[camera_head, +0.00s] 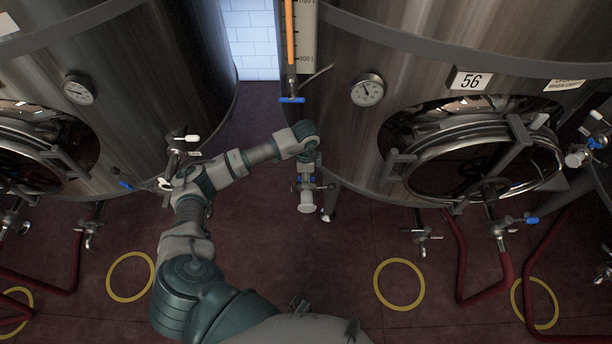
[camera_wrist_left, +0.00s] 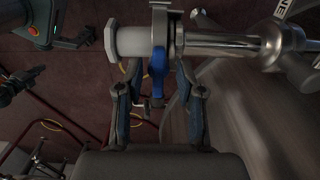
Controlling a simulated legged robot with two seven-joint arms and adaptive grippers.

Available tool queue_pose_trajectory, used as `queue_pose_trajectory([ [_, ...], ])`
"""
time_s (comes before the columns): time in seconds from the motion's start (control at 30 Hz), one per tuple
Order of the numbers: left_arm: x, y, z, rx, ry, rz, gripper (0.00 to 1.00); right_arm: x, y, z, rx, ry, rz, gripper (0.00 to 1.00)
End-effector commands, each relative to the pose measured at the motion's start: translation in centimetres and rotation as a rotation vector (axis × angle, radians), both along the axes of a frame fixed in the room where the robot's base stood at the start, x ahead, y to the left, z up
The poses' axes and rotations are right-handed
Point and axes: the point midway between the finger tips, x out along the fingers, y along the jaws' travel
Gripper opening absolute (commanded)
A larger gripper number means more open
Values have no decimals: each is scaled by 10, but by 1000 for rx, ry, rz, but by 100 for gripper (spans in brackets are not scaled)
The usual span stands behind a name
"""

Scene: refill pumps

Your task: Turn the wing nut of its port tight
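The port (camera_head: 307,188) is a short metal pipe with a pale cap (camera_head: 307,203), low in front of the tank marked 56. In the left wrist view, the pale cap (camera_wrist_left: 111,40) is left and the pipe (camera_wrist_left: 225,45) runs right. A blue fitting (camera_wrist_left: 157,65) hangs from the joint. A small metal piece (camera_wrist_left: 152,103) sits below it, perhaps the wing nut; its wings are not clear. My left gripper (camera_wrist_left: 158,95) has its fingers apart, one on each side of these parts, with visible gaps. In the head view, my left gripper (camera_head: 306,168) is at the port, partly hidden by its wrist.
Tank 56 (camera_head: 345,140) stands right behind the port and another tank (camera_head: 130,80) stands left. A level gauge (camera_head: 304,40) with a blue handle (camera_head: 291,100) is above. Red hoses (camera_head: 478,250) lie right. The floor around the yellow rings (camera_head: 399,284) is mostly open.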

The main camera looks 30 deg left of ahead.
Motion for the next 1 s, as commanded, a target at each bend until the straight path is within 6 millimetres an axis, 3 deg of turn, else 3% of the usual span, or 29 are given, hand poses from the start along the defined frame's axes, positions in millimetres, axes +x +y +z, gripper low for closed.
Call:
queue_pose_trajectory([
  [0.2, 0, 0, 0, 0, 0, 0, 35, -2, -1, -1, -2, 3, 0, 0],
  [0.33, 0, 0, 0, -1, 1, 0, 2, -3, -1, -1, -1, 5, 0, 0],
  [0.37, 0, 0, 0, 0, 0, 0, 0, -3, -1, -1, -1, 5, 0, 0],
  [0.73, 1, 0, 1, 0, -1, -24, 0, -5, 0, -1, 0, 5, 3, 0],
  [1.0, 1, 1, 1, 2, -3, -167, 0, -15, -1, -6, -1, 12, 5, 0],
])
